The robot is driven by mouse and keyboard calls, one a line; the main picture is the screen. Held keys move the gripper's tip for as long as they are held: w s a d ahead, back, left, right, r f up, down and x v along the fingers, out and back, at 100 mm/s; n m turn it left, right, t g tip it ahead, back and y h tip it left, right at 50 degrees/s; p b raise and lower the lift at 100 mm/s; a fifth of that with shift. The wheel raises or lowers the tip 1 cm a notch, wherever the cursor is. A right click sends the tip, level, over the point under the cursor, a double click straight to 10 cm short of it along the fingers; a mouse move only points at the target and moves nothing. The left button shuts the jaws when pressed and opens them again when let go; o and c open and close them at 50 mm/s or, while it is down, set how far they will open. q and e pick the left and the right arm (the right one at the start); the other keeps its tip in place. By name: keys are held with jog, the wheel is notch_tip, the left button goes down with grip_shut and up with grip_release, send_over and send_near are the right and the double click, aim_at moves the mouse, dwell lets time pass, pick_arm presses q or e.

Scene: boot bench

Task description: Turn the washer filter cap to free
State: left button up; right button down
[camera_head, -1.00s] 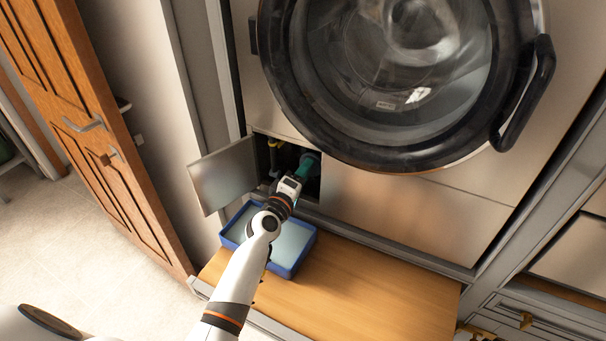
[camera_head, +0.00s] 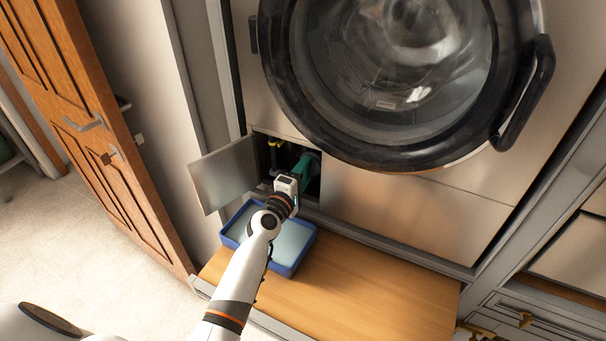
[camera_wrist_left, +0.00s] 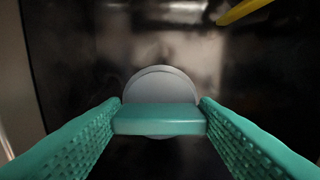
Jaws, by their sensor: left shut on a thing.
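The washer filter cap (camera_wrist_left: 160,85) shows in the left wrist view as a grey round disc with a green bar handle (camera_wrist_left: 160,119) across its front. The handle lies level in that view. My left gripper (camera_wrist_left: 160,118) has its two green fingers on the ends of this handle and is shut on it. In the head view my left gripper (camera_head: 300,168) reaches into the open hatch at the washer's lower left, and the gripper and wrist hide most of the cap. My right gripper is not in view.
The hatch flap (camera_head: 223,174) stands open to the left. A blue tray (camera_head: 291,268) sits below the opening on the wooden bench (camera_head: 370,305). A yellow part (camera_wrist_left: 243,10) is inside the recess. The washer door (camera_head: 390,165) is above.

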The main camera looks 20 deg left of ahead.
pick_arm(q)
jog(key=o, duration=0.7)
jog(key=shift+s, duration=0.1)
jog(key=s+a, duration=0.1)
jog(key=s, duration=1)
jog(key=shift+s, duration=0.35)
